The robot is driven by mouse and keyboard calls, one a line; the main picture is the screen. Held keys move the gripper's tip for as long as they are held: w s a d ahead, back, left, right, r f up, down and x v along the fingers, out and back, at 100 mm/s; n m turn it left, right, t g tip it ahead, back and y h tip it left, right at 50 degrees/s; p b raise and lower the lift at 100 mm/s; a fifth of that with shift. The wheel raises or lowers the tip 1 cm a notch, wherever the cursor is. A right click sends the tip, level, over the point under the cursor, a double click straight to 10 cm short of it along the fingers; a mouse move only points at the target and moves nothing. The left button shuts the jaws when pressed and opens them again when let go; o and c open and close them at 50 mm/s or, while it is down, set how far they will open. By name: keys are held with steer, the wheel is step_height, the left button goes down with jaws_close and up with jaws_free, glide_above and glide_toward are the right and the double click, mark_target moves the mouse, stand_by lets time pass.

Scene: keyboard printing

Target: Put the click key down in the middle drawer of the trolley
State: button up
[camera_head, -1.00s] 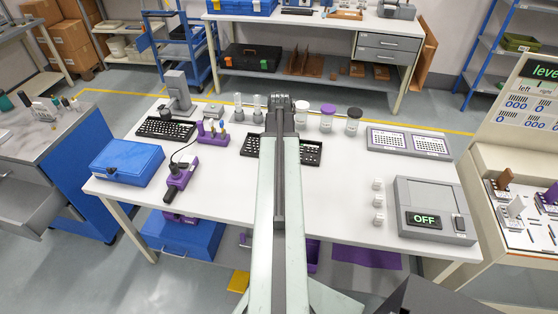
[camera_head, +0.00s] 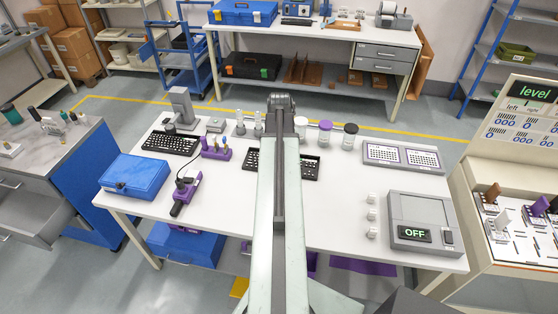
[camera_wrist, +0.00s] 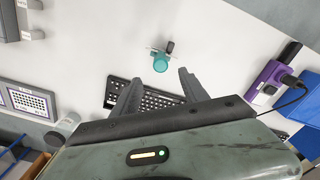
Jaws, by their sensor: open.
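A small teal round-headed piece with a thin metal crossbar and dark tip (camera_wrist: 161,62) is over the white tabletop in the wrist view; I cannot tell for sure that it is the click key. My gripper (camera_wrist: 157,80) is open, its two dark fingers spread, with the teal piece just beyond the fingertips and seemingly apart from them. In the head view my arm hides the gripper and this piece. The blue trolley (camera_head: 77,175) with a grey top stands at the left. A grey drawer (camera_head: 52,212) is pulled out of it; its level is hard to tell.
The white table (camera_head: 335,225) fills the middle, with a blue case (camera_head: 133,177), a purple device (camera_head: 186,190), a black keyboard (camera_head: 168,143) and a grey OFF box (camera_head: 423,215). A floor gap separates trolley and table.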

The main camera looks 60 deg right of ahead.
step_height(320, 180, up, 3)
steer(key=shift+r+p, duration=0.1)
steer(key=shift+p, duration=0.7)
